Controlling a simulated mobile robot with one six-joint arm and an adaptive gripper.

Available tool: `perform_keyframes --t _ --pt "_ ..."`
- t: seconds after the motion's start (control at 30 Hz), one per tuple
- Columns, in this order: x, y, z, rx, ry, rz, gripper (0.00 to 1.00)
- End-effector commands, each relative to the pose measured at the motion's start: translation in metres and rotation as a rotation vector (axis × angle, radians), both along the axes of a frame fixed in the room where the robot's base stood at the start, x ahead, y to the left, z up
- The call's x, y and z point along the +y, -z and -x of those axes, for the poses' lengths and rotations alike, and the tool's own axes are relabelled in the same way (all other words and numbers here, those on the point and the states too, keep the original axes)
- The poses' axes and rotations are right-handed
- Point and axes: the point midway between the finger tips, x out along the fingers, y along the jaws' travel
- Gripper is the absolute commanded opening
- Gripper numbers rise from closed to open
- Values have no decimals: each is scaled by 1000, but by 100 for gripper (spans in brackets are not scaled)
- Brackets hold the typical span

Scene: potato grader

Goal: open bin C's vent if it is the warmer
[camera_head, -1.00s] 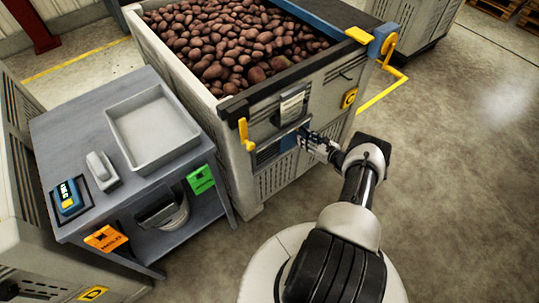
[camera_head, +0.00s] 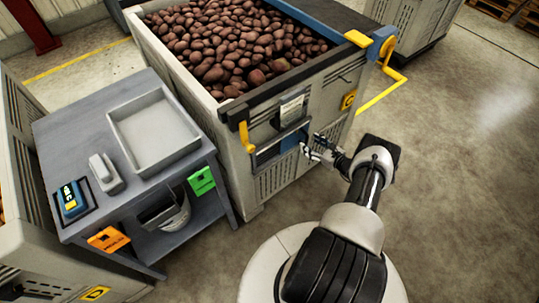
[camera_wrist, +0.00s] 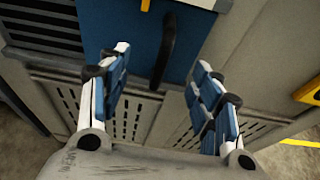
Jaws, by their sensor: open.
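A large grey bin (camera_head: 228,152) full of potatoes stands in the middle of the head view; the letter on its yellow plate (camera_head: 348,100) is too small to read for sure. Its front has a vent with a blue plate (camera_head: 293,141) at the right and a dark slatted opening (camera_head: 266,154) at the left. In the wrist view the blue plate (camera_wrist: 137,40) carries a black upright handle (camera_wrist: 165,48), and dark slats (camera_wrist: 40,25) show beside it. My gripper (camera_head: 313,149) is open and empty in front of the plate; its fingers (camera_wrist: 162,62) stand either side of the handle, apart from it.
A grey table (camera_head: 65,135) at the left holds a tray (camera_head: 158,128), a blue-yellow handheld device (camera_head: 71,199) and a pale grey object (camera_head: 104,172). Another bin with a D plate (camera_head: 95,293) stands front left. A yellow crank (camera_head: 394,75) juts out at right. Floor to the right is clear.

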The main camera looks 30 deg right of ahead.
Motion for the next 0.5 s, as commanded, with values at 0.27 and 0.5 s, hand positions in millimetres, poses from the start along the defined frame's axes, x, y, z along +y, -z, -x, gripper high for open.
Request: perform_keyframes --t 0.27,0.5 --pt "-3 -12 33 1 3 -1 58" --pt "-4 -17 51 0 1 -1 58"
